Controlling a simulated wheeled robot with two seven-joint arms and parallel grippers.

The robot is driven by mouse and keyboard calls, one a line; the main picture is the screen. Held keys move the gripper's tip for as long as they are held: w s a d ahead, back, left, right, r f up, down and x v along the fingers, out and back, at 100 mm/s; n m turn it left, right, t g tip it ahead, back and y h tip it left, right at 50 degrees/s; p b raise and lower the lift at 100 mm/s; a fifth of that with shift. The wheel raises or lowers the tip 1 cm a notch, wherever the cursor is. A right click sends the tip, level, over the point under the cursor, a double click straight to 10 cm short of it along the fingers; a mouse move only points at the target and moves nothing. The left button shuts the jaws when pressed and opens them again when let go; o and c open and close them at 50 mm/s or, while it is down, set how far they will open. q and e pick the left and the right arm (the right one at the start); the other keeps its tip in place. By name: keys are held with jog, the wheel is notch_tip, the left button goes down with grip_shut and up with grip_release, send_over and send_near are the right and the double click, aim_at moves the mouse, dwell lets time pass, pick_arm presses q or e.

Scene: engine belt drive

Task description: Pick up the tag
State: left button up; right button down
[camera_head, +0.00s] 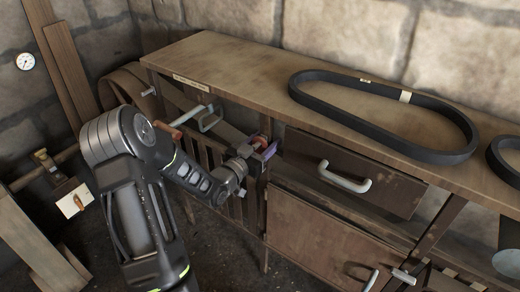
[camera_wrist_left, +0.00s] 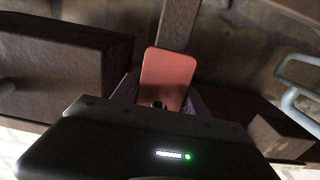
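A flat salmon-red tag (camera_wrist_left: 168,75) with rounded corners stands up in the middle of the left wrist view, a small dark spot near its lower end. Purple fingers of my left gripper show on both sides of it. In the head view my left gripper (camera_head: 263,150) is at the front of the bench, beside the upper drawer, with a bit of the red tag (camera_head: 258,142) at its fingers. The fingers flank the tag, but I cannot tell whether they press on it. My right gripper is not in view.
A black belt (camera_head: 440,156) lies on the wooden bench top (camera_head: 225,62). The drawer (camera_head: 345,172) with a pale handle is right of my left gripper, and a cabinet door (camera_head: 315,235) is below. Another metal handle (camera_head: 210,120) is to the left. A stone wall stands behind.

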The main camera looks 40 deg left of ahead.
pick_arm(q)
jog(key=c, duration=0.9)
jog(key=shift+c, duration=0.2)
jog(key=shift+r+b, duration=0.2)
jog(key=shift+b, duration=0.15)
jog(key=s+b, duration=0.1)
jog(key=s, duration=1.7)
jog(key=shift+d, duration=0.2)
